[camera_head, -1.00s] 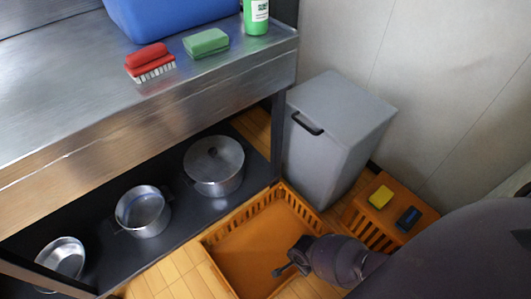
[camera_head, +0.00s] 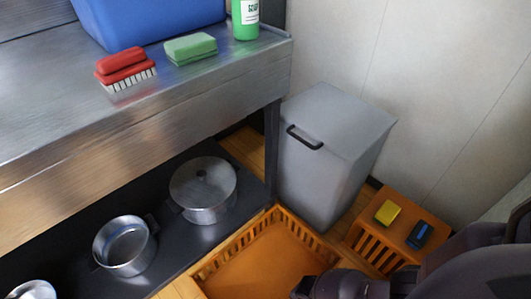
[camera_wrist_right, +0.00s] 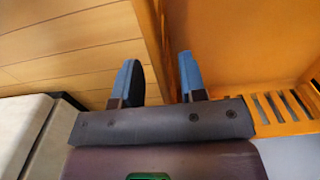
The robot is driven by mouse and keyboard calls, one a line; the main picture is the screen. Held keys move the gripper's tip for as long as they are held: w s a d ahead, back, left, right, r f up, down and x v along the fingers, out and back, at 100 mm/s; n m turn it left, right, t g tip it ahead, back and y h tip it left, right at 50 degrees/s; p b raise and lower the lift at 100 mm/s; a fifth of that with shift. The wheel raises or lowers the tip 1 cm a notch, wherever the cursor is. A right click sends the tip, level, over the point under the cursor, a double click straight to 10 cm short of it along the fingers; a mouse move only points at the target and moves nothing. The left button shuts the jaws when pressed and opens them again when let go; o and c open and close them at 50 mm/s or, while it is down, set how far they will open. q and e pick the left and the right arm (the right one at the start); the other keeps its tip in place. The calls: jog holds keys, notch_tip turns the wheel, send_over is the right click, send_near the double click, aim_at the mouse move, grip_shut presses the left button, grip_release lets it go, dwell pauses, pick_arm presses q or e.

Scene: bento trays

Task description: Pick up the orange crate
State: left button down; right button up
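The orange crate (camera_head: 262,268) is an open, slatted tray on the wooden floor, at the bottom middle of the head view and cut off by the frame. It looks empty where I can see inside. My right arm comes in from the lower right over the crate's near right side and hides part of it. In the right wrist view my right gripper (camera_wrist_right: 160,82) is open, its two blue-grey fingers apart. The orange crate (camera_wrist_right: 240,45) fills the upper right there, and its wall runs down between the fingers. I cannot tell whether they touch it. My left gripper is not in view.
A grey bin (camera_head: 330,160) stands just behind the crate. A smaller orange box (camera_head: 380,245) on the right carries a yellow block (camera_head: 387,212) and a blue one (camera_head: 419,235). A steel bench (camera_head: 190,105) with pots (camera_head: 203,190) on its lower shelf stands left.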

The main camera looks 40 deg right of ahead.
jog(key=shift+w+f, duration=0.1)
jog(key=shift+f, duration=0.2)
jog(key=shift+c, duration=0.3)
grip_shut()
dwell(0.9)
jog(key=shift+w, duration=0.1)
